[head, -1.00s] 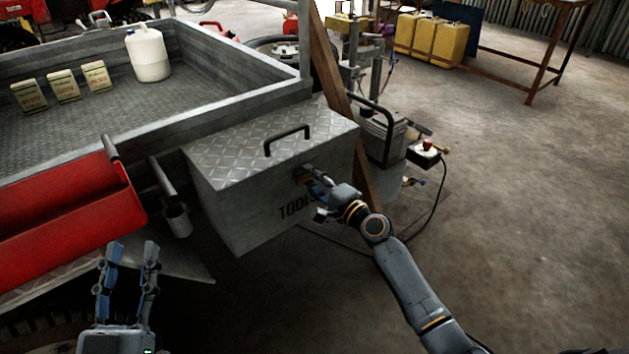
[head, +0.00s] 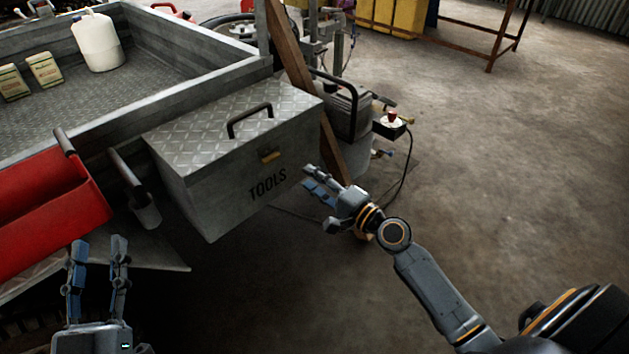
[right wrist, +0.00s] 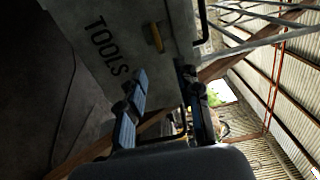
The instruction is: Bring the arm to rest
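My right gripper (head: 316,187) is open and empty in the head view, just to the right of the grey metal toolbox (head: 222,187) marked TOOLS and apart from it. The toolbox lid is closed, with a black handle on top and a yellow latch (head: 270,156) on the front. In the right wrist view, the spread fingers of this gripper (right wrist: 162,85) point toward the toolbox front (right wrist: 120,25) and its latch (right wrist: 154,38). My left gripper (head: 98,245) is open and empty at the lower left, below the red box.
A trailer bed (head: 180,105) with a white jug (head: 98,42) and small packets is at upper left. A red open box (head: 45,205) hangs at its side. A wooden post (head: 295,65) and a machine with a red button (head: 391,118) stand behind my right gripper. The floor at right is clear.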

